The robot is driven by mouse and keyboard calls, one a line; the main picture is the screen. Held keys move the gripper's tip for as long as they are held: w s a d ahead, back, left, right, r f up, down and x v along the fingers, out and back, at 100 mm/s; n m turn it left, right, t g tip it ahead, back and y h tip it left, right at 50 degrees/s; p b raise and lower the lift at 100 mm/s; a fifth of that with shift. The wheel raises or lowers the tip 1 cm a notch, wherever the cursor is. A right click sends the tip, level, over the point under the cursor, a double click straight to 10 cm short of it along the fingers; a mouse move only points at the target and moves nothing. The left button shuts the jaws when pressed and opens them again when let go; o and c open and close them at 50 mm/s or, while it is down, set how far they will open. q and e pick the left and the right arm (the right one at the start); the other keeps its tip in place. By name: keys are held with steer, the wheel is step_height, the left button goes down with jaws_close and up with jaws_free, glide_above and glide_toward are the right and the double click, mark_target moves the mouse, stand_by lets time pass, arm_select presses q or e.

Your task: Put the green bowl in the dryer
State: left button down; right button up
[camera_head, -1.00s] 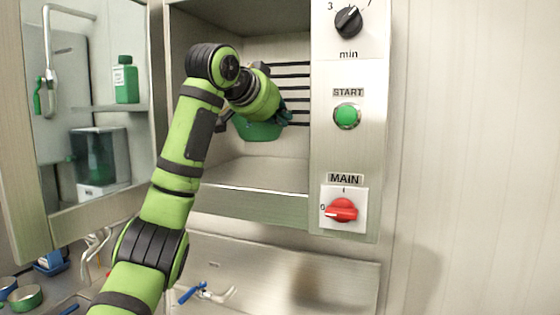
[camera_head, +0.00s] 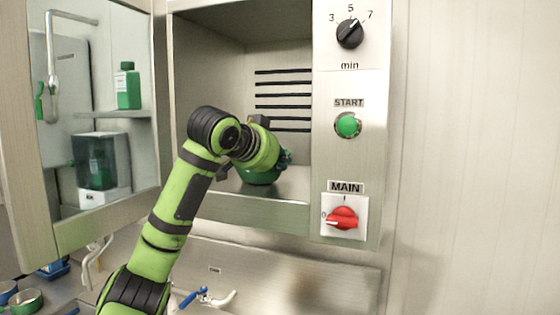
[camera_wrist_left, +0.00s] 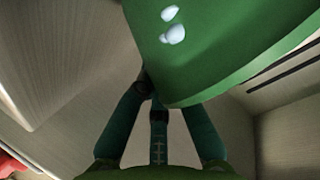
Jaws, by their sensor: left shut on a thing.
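The green bowl (camera_head: 260,177) is inside the open dryer compartment (camera_head: 215,60), low near its floor, partly hidden behind my left gripper (camera_head: 282,160). In the left wrist view the green bowl (camera_wrist_left: 225,50) fills the upper middle, with pale spots on its surface. The fingers of my left gripper (camera_wrist_left: 160,100) are shut on its rim. Whether the bowl touches the compartment floor I cannot tell. My right gripper is in neither view.
The control panel right of the opening has a timer knob (camera_head: 350,33), a green START button (camera_head: 348,125) and a red MAIN switch (camera_head: 342,218). A mirror-like door (camera_head: 100,225) stands at the left. A sink with a blue-handled tap (camera_head: 193,297) is below.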

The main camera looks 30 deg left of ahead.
arm_select(q)
steer(key=c, duration=1.8)
jaws_free()
steer(key=shift+f, duration=0.2)
steer(key=o, duration=0.4)
steer(key=shift+r, duration=0.2)
steer(key=shift+s, duration=0.15)
steer(key=b+v, duration=0.5)
steer(key=v, duration=0.6)
steer(key=shift+s+r, duration=0.2)
steer(key=shift+s, duration=0.1)
